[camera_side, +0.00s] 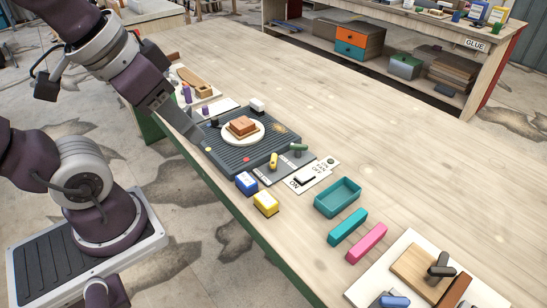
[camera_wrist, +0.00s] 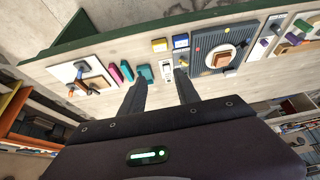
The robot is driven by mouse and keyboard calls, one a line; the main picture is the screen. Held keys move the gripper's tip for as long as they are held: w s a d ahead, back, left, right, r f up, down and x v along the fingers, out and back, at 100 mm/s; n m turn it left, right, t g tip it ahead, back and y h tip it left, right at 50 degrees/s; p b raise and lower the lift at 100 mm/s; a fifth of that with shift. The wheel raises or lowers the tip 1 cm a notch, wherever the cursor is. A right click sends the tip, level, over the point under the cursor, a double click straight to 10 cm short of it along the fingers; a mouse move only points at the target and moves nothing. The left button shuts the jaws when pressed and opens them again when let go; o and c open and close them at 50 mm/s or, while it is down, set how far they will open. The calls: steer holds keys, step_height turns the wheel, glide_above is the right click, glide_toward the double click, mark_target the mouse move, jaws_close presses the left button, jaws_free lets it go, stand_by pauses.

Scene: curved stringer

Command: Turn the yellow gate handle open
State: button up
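The yellow gate handle (camera_side: 273,160) is a small yellow piece on a grey strip at the front right edge of the dark ribbed board (camera_side: 222,139) in the side view. A green handle (camera_side: 298,147) sits just right of it.
A round white plate with a brown block (camera_side: 242,127) sits on the board. A blue box (camera_side: 246,183) and a yellow box (camera_side: 266,203) stand in front. An ON/OFF switch plate (camera_side: 305,179) and a teal tray (camera_side: 338,197) lie to the right. The table's far side is clear.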

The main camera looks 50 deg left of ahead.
steer(key=w+a+n+g+y, duration=0.1)
steer(key=w+a+n+g, duration=0.15)
steer(key=w, duration=0.65)
steer(key=n+g, duration=0.3)
steer(key=n, duration=0.3)
glide_above(274, 158)
step_height(274, 158, down, 18)
steer(key=shift+h, duration=0.6)
step_height(274, 158, down, 9)
steer(key=shift+r, duration=0.2)
steer(key=shift+f, duration=0.4)
jaws_close()
